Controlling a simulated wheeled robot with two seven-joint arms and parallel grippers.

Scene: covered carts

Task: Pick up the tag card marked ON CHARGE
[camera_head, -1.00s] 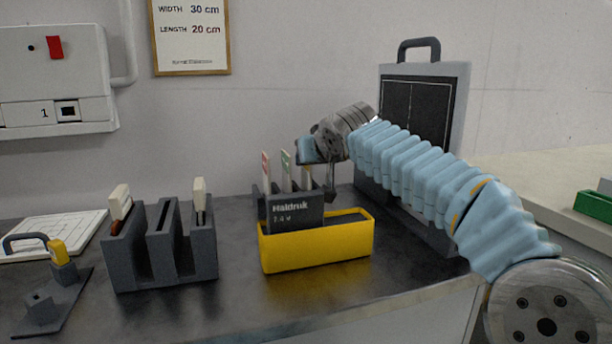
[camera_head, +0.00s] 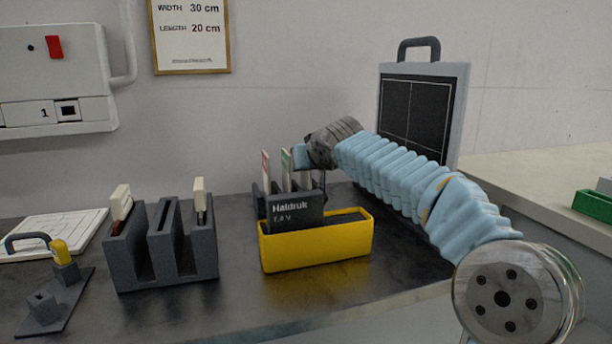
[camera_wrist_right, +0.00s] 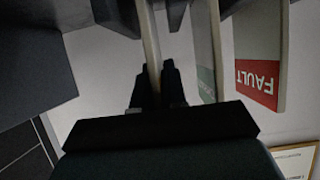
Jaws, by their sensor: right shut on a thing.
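In the head view a dark rack (camera_head: 259,203) behind the yellow bin holds upright tag cards, one red-topped (camera_head: 266,167) and one green-topped (camera_head: 286,165). My right gripper (camera_head: 317,182) points down at the rack's right end. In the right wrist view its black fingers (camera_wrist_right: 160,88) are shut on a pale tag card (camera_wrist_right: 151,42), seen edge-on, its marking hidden. Beside it stand the green card (camera_wrist_right: 206,80) and the red card reading FAULT (camera_wrist_right: 258,85). No ON CHARGE lettering is readable. My left gripper is out of view.
A yellow bin (camera_head: 318,250) with a dark Haldruk 7.4 V block (camera_head: 296,212) stands just in front of the rack. A grey panel with a handle (camera_head: 455,110) stands behind my right arm.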

